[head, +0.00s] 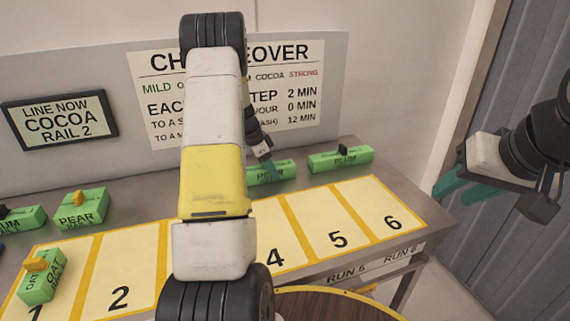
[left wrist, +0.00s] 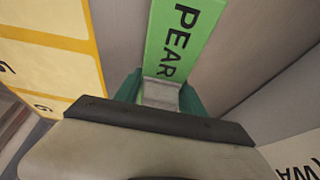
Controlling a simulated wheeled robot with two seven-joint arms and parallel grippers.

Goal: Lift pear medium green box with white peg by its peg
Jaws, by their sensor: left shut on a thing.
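The green box labelled PEAR (head: 285,171) is at the back of the table, behind the numbered cells, partly hidden by my left arm. It also shows in the left wrist view (left wrist: 180,38). My left gripper (head: 268,170) is at this box. In the left wrist view its teal fingers (left wrist: 160,95) are shut on a pale whitish peg (left wrist: 160,92) at the box's end of the picture. Whether the box touches the table is not clear. My right gripper (head: 458,192) hangs at the right, open and empty, away from the boxes.
A green box with a black peg (head: 342,158) stands to the right. At left are a PEAR box with a yellow peg (head: 75,218), an OAT box with an orange peg (head: 42,285) on cell 1, and a black-pegged box (head: 25,219). Cells 4, 5 (head: 325,215) and 6 look empty.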

